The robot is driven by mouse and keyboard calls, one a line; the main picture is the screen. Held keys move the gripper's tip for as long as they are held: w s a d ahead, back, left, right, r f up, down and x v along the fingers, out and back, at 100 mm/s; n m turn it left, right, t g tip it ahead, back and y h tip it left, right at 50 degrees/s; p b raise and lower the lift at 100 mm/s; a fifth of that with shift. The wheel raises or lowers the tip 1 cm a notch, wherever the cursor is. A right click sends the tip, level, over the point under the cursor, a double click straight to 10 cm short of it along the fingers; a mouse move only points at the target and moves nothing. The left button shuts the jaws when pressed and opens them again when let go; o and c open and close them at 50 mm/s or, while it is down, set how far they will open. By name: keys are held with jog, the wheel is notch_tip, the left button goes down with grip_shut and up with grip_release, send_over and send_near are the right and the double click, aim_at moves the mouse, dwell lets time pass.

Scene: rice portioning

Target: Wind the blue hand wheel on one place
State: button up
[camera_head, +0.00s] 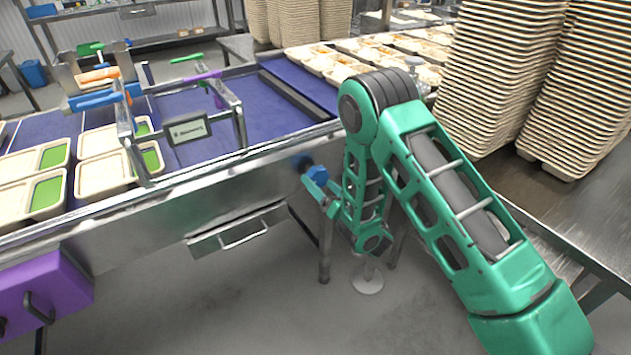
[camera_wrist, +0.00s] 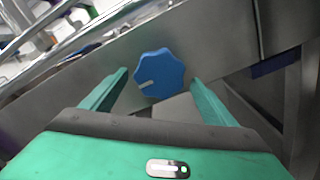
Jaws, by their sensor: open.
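The blue hand wheel (camera_wrist: 158,73) is a lobed knob with a pale mark on its lower left, on the steel side panel of the conveyor. In the wrist view it sits ahead of my gripper (camera_wrist: 156,82), between the two green fingers. The fingers are open, one on each side of the wheel, and a gap shows between them and it. In the head view the wheel (camera_head: 303,163) is partly hidden behind my gripper (camera_head: 311,180), which is close to the panel below the conveyor's edge. I cannot tell the exact distance to it.
The conveyor (camera_head: 265,165) carries trays with green compartments (camera_head: 105,172) at left. A drawer handle (camera_head: 243,236) juts out left of my gripper. A purple box (camera_head: 45,296) hangs at lower left. Tall stacks of trays (camera_head: 500,75) stand on the steel table at right.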

aim_at(318, 182)
jog(key=shift+x, duration=1.6)
jog(key=c, duration=1)
